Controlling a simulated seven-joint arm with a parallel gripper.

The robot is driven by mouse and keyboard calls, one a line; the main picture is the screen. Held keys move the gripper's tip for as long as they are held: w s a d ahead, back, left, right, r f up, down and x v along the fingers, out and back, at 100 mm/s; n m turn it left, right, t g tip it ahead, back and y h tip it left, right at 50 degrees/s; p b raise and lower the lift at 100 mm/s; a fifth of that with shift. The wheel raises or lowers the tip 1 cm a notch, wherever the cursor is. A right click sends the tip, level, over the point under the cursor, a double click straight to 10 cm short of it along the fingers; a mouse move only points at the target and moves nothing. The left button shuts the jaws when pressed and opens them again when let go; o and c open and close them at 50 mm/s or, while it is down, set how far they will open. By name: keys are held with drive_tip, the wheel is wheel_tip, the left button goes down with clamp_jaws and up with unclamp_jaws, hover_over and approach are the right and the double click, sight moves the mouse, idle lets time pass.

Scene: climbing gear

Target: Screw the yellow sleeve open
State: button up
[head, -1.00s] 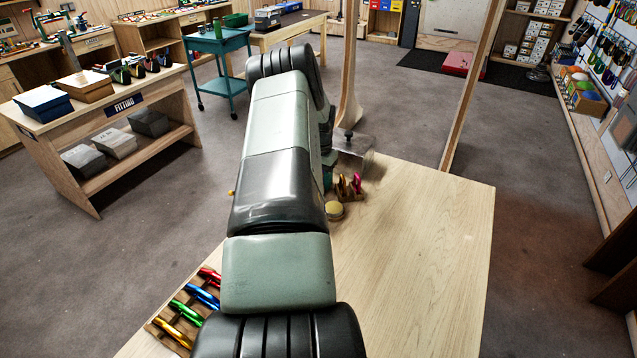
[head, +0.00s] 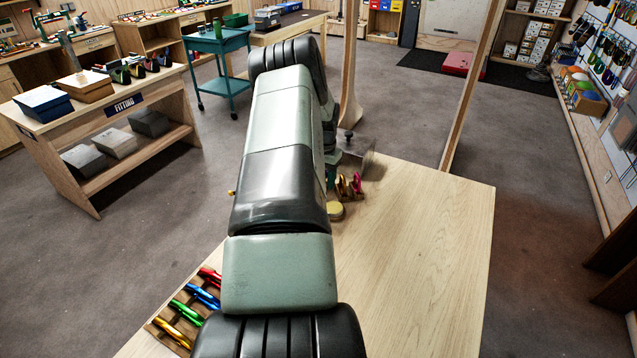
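My arm runs up the middle of the head view and hides much of the bench. A rack (head: 156,327) at the bench's lower left holds red, blue, green and yellow metal pieces. The yellow piece (head: 176,333) is nearest the front; no separate sleeve can be made out on it.
Right of my arm stand small pink and gold pieces (head: 349,186) and a round yellowish object (head: 335,211). A greyish block (head: 357,162) is at the bench's far edge. The bench's right side (head: 420,260) is bare. A wooden post (head: 468,85) rises behind.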

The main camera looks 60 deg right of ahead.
drive_tip(key=shift+r, duration=1)
drive_tip(key=shift+w, duration=0.65)
drive_tip(key=shift+f, duration=1.4)
drive_tip(key=shift+s, duration=0.65)
drive_tip(key=shift+r, duration=0.1)
